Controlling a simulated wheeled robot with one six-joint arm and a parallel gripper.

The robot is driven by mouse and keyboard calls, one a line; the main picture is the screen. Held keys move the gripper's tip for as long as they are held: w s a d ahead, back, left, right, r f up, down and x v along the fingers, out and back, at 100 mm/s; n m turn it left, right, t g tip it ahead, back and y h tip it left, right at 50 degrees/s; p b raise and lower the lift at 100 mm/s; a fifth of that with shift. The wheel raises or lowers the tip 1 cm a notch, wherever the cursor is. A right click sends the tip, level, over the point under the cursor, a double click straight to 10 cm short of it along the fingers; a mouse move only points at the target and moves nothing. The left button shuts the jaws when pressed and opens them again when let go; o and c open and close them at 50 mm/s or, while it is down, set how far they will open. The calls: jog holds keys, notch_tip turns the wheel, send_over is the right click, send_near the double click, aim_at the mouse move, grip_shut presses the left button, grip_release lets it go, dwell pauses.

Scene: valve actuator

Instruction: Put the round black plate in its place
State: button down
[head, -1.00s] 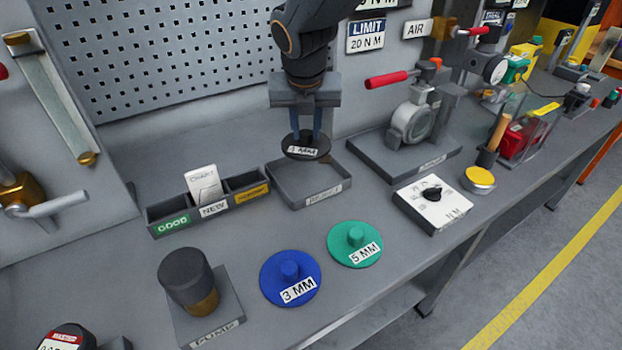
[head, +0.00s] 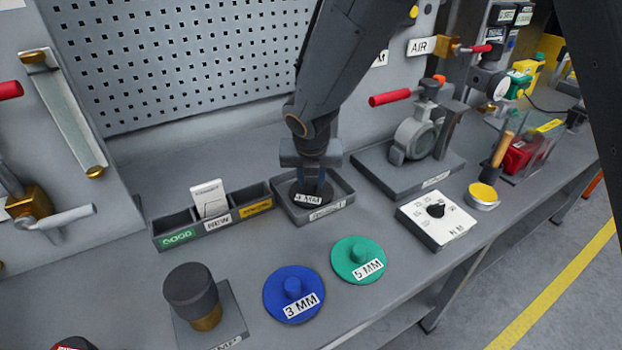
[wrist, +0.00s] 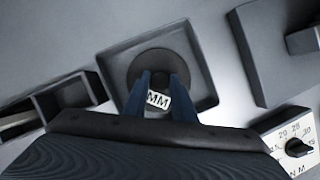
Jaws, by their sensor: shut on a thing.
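The round black plate (head: 297,196), with a white label ending in "MM", is at my gripper's fingertips. My gripper (head: 312,186) is shut on it and points down. The plate is inside the outline of the grey square tray (head: 345,199), which has a label on its front wall. In the wrist view the black plate (wrist: 160,66) shows between the blue fingers (wrist: 158,85), with the tray's rim (wrist: 205,75) around it. I cannot tell whether the plate touches the tray floor.
A three-part bin (head: 165,233) with a white card stands left of the tray. A blue 3 MM plate (head: 280,307) and a green 5 MM plate (head: 347,268) lie in front. A dial box (head: 452,228) and a valve on a base (head: 385,172) stand to the right.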

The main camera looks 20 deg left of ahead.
jog(key=c, duration=1.5)
grip_release()
jog(key=shift+o, duration=0.2)
jog(key=v, duration=1.2)
jog(key=shift+b, duration=0.45)
jog(key=shift+r, duration=0.1)
